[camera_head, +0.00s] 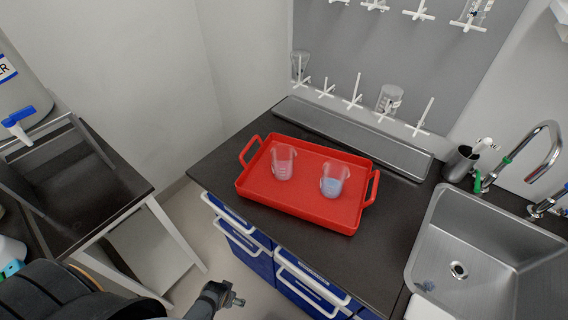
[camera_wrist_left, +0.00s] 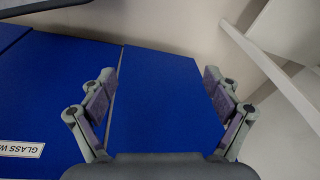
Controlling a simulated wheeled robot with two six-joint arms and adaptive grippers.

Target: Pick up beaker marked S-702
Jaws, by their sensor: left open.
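Two clear beakers stand upright in a red tray (camera_head: 300,208) on the dark counter in the head view. The left beaker (camera_head: 283,163) looks clear; the right beaker (camera_head: 333,181) has a pale blue tint low inside. No S-702 mark can be read on either. My left gripper (camera_head: 232,298) is low at the bottom of the head view, in front of the blue drawers and well apart from the tray. In the left wrist view its two fingers (camera_wrist_left: 158,82) are spread with nothing between them. My right gripper is not in view.
Blue drawers with white handles (camera_head: 240,240) are below the counter; their fronts fill the left wrist view (camera_wrist_left: 150,110). A steel sink (camera_head: 480,250) with a tap is at the right. A pegboard (camera_head: 390,50) with glassware is behind. A dark-topped table (camera_head: 80,190) stands at the left.

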